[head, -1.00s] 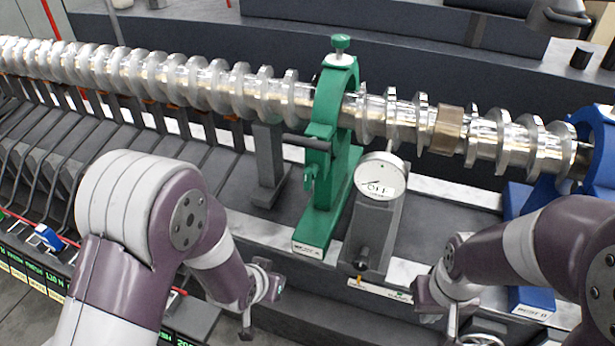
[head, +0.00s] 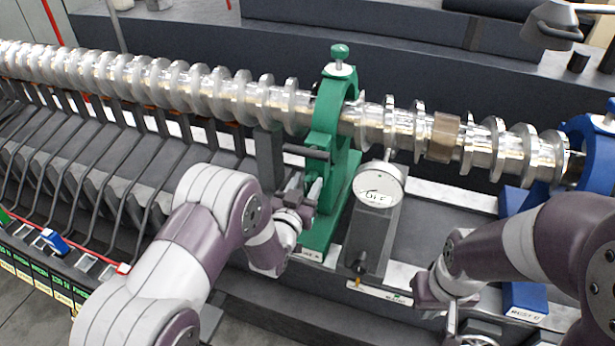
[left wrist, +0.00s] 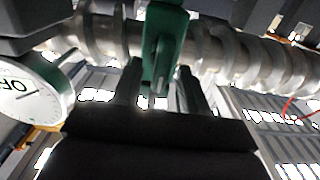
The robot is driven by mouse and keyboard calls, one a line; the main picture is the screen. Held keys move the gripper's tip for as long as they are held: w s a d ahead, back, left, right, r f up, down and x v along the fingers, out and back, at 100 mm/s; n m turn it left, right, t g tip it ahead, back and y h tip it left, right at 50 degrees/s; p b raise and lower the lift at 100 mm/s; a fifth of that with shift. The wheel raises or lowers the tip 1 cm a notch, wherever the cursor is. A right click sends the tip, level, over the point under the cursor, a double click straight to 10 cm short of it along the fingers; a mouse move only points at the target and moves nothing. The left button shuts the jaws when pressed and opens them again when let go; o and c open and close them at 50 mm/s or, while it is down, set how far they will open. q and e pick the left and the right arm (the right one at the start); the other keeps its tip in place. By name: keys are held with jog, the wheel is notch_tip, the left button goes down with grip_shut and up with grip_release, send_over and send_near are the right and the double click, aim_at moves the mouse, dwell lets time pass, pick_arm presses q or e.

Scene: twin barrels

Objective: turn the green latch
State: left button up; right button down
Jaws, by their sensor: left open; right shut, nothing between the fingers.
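The green steady rest (head: 340,130) stands around the silver screw shaft in the head view, with a green knob on top. Its green latch (head: 319,148) is on the near-left side, beside a dark bar; its lower part is partly hidden by my left gripper (head: 302,192). That gripper is open just below the latch, fingers pointing up. In the left wrist view, the latch (left wrist: 163,45) hangs down with its lower tip between the tops of the two dark fingers (left wrist: 160,90); I cannot tell whether they touch. My right gripper (head: 450,322) is shut and empty at the lower right.
A dial gauge (head: 377,191) on a grey block stands just right of the green rest; it also shows in the left wrist view (left wrist: 30,95). A blue rest (head: 590,150) holds the shaft's right end. Slanted grey plates (head: 110,165) fill the left side.

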pick_arm(q)
jog(key=shift+w+d, duration=0.15)
jog(key=shift+w, duration=0.35)
jog(key=shift+c, duration=0.3)
grip_shut()
